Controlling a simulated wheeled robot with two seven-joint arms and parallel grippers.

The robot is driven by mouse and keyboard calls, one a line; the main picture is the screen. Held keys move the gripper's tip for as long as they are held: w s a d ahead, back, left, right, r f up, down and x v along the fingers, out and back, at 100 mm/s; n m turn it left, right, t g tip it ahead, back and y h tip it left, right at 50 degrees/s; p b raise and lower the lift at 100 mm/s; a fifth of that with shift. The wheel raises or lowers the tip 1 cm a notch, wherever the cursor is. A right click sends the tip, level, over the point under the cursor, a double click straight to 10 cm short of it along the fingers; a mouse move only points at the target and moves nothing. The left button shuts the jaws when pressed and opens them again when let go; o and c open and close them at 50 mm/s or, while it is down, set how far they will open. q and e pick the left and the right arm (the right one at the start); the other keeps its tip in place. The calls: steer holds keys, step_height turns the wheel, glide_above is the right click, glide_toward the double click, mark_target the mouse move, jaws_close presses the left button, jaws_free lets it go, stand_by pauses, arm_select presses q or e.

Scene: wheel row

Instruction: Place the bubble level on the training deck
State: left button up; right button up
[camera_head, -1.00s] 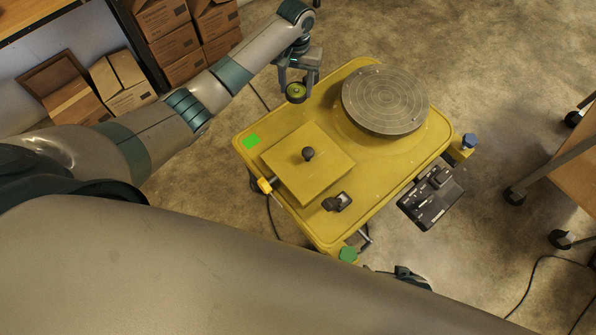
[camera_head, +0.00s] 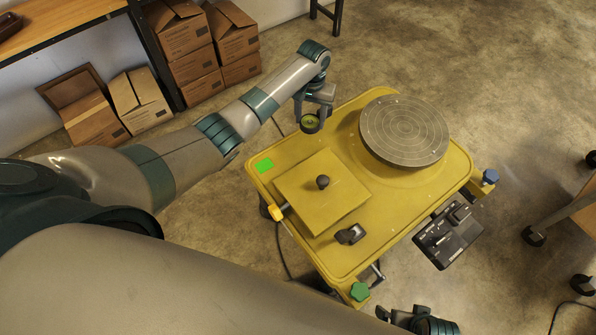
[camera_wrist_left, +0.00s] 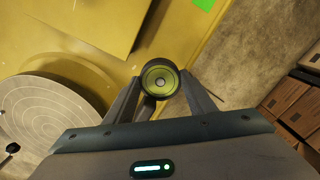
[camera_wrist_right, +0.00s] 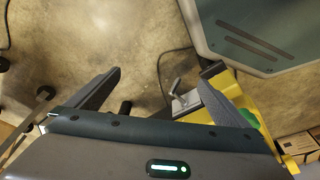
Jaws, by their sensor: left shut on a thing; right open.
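The bubble level (camera_head: 310,122) is a small round dark-rimmed disc with a yellow-green face. My left gripper (camera_head: 312,112) is shut on it above the back left edge of the yellow training deck (camera_head: 290,150). In the left wrist view the bubble level (camera_wrist_left: 160,80) sits face-up between the fingertips (camera_wrist_left: 162,84). The deck bears a grey round turntable (camera_head: 404,131), a raised yellow plate (camera_head: 322,205) with a black knob, and a small black clamp (camera_head: 351,234). My right gripper (camera_wrist_right: 165,95) is open and empty, low beside the deck's front corner.
A black control box (camera_head: 447,235) hangs at the deck's right side. Cardboard boxes (camera_head: 190,50) are stacked at the back left. A wheeled table (camera_head: 570,215) stands at right. The deck between plate and turntable is bare.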

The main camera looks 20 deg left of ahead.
arm_select(q)
steer(key=s+a+f, duration=0.1)
steer(key=s+f, duration=0.1)
steer(key=s+a+f, duration=0.2)
steer(key=s, duration=0.1)
steer(key=s+a+f+p, duration=0.1)
steer(key=s+a, duration=0.1)
steer(key=s, duration=0.1)
steer(key=shift+s+a+f, duration=0.1)
steer(key=shift+s+f, duration=0.15)
steer(key=shift+f, duration=0.15)
steer(key=shift+s+a+f, duration=0.25)
steer(key=shift+s+f, duration=0.05)
steer(key=shift+s, duration=0.05)
arm_select(e)
steer(key=x, duration=0.3)
steer(key=shift+s+d+f, duration=0.1)
steer(key=shift+s+f, duration=0.05)
steer(key=shift+s, duration=0.15)
arm_select(q)
steer(key=shift+f, duration=0.3)
step_height(320, 180, down, 3)
steer(key=shift+b, duration=0.35)
steer(key=shift+f, duration=0.2)
arm_select(e)
steer(key=shift+v, duration=1.1)
arm_select(q)
steer(key=shift+f, duration=0.15)
